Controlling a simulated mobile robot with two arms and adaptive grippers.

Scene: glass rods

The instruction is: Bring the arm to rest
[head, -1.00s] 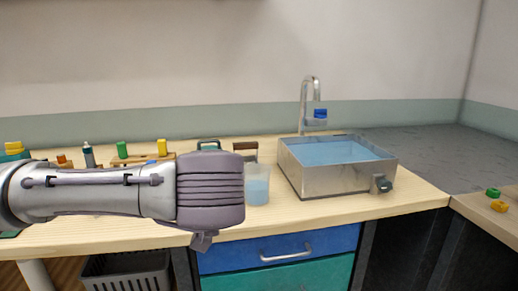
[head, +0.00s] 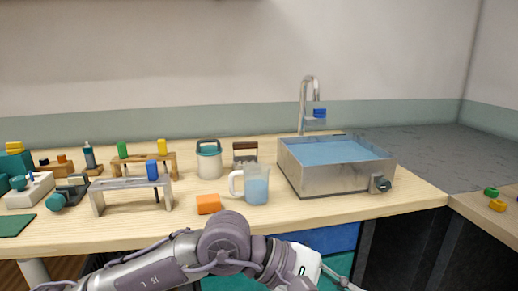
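My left arm (head: 225,240) comes in from the lower left and lies low, in front of the bench's front edge. Its wrist has a white part, and the gripper (head: 340,281) is at the bottom edge of the head view, in front of the drawers. The gripper is partly cut off by the frame, so its opening is not clear. I see no object held in the part that shows. My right gripper is not in view.
On the bench (head: 330,210) stand a jug of blue liquid (head: 257,188), an orange block (head: 208,204), a lidded canister (head: 209,160), a metal rack (head: 131,184) and a water-filled metal basin (head: 335,178). A blue drawer (head: 335,238) is below.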

